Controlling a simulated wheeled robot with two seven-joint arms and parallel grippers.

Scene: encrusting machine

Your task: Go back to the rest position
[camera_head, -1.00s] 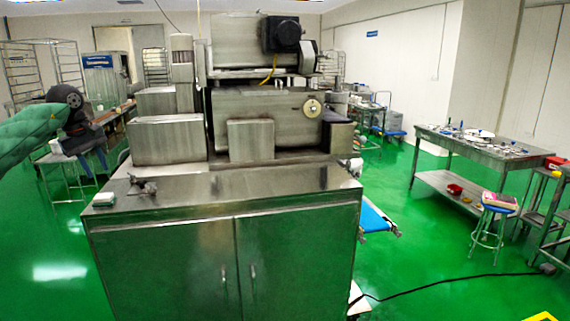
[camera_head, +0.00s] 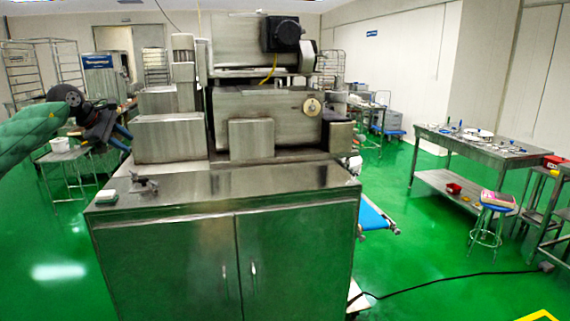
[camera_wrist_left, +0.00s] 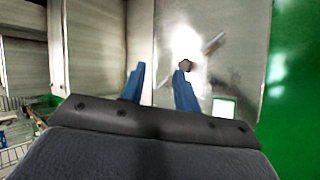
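My left gripper (camera_head: 124,137) is at the left of the head view, left of the steel machine (camera_head: 265,119) and above the cabinet's height. Its two blue fingers also show in the left wrist view (camera_wrist_left: 160,88). They stand apart with nothing held between them. A small dark metal fitting (camera_head: 144,184) lies on the cabinet top (camera_head: 260,185), below and in front of the gripper. My right gripper is not in view.
A small white block (camera_head: 105,197) lies on the cabinet's left front corner. A small table with a white tub (camera_head: 63,145) stands behind my left arm. A steel worktable (camera_head: 480,146) stands at the right. The green floor between is mostly open, crossed by a black cable.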

